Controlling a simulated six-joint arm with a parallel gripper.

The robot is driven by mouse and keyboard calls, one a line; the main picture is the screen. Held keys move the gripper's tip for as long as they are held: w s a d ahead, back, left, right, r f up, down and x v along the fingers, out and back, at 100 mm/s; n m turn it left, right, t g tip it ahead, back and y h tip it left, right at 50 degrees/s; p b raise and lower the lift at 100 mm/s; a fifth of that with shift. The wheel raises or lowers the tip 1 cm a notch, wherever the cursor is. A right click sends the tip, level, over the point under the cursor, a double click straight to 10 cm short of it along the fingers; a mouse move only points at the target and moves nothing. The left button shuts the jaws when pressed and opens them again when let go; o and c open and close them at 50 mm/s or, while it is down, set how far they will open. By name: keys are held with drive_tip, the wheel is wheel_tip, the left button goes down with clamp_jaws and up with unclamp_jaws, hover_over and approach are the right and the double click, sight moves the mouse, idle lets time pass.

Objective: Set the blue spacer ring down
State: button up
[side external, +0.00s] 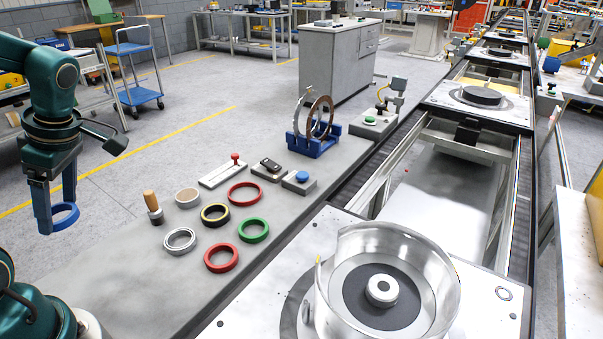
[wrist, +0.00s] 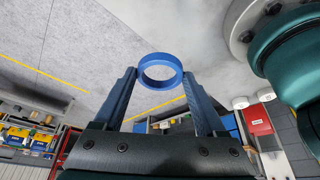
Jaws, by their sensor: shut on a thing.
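The blue spacer ring (side external: 66,222) is between the fingers of my gripper (side external: 57,212), at the far left of the side external view. In the wrist view the ring (wrist: 160,84) sits at the fingertips of my gripper (wrist: 159,74), with its hole facing the camera. The gripper is shut on the ring, one finger on each side. The ring appears held up in the air, left of the grey bench (side external: 112,262). Its exact height is hard to tell.
On the bench lie red (side external: 222,268), green (side external: 266,230), black-yellow (side external: 202,216) and silver (side external: 167,241) rings. A wooden-handled tool (side external: 151,203) stands beside them. A clear drum (side external: 322,300) stands on a pallet at the right. The bench's near left part is clear.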

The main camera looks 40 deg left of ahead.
drive_tip(key=s+a, duration=0.1)
drive_tip(key=s, duration=0.1)
drive_tip(key=n, duration=0.1)
hover_over(141, 257)
drive_tip(key=d, duration=0.1)
drive_tip(key=f, duration=0.5)
drive_tip(key=w+f, duration=0.1)
drive_tip(key=f, duration=0.1)
drive_tip(key=shift+f, duration=2.25)
drive_tip(key=shift+f, duration=0.1)
drive_tip(key=o, duration=1.3)
drive_tip(key=shift+c, duration=0.2)
